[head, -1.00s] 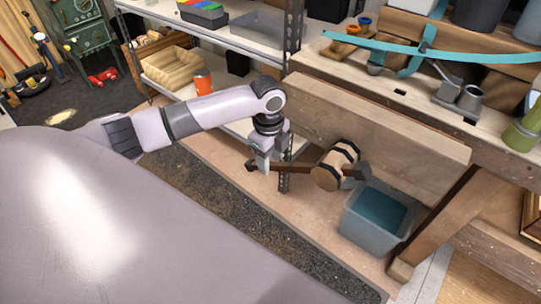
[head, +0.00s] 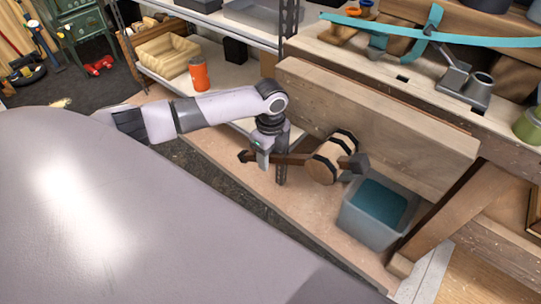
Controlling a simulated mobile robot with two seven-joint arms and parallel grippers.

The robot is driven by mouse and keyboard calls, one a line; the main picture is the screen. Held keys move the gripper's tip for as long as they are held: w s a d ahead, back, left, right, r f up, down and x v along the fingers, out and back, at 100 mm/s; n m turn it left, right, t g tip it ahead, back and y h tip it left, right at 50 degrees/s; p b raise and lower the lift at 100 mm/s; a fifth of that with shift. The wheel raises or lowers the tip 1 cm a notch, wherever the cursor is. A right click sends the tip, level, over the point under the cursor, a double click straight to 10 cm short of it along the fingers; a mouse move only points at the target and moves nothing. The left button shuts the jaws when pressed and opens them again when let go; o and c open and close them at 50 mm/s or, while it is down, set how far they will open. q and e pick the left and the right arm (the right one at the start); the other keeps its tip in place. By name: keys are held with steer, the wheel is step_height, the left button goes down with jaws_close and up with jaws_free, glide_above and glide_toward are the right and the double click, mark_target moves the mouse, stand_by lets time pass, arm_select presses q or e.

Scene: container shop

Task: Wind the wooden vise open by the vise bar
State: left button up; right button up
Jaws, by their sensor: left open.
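The wooden vise (head: 375,125) is a thick pale board along the front of the workbench. Its round wooden screw hub (head: 328,163) with dark bands sticks out from the board's front. The vise bar (head: 295,159) passes through the hub, roughly level in the picture, with dark knobs at both ends. My left gripper (head: 263,159) points down at the bar's left part, just inside the left end knob. It is open, with a finger in front of the bar. Whether the bar lies between both fingers is hard to tell. My right gripper is out of view.
A grey bin (head: 348,219) with teal contents stands below the hub. A metal shelf with an orange can (head: 199,74) and a pale tray (head: 168,55) is behind my left arm. A teal strip (head: 480,40) and metal parts lie on the bench.

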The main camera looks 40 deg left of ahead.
arm_select(q)
jaws_close()
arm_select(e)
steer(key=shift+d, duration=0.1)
arm_select(q)
steer(key=shift+f, duration=0.1)
steer(key=shift+d+f+h, duration=0.3)
steer(key=shift+f+h, duration=0.1)
steer(key=d+f+h+b, duration=0.7)
steer(key=d+h+b, duration=0.2)
steer(key=d, duration=0.4)
steer(key=shift+s+g+h+b, duration=0.3)
steer(key=shift+s+h+b, duration=0.1)
steer(key=shift+b, duration=0.4)
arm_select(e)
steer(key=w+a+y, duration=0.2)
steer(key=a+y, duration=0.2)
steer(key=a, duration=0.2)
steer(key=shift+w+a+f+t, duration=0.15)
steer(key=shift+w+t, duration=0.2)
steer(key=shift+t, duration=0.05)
arm_select(q)
steer(key=shift+d, duration=0.15)
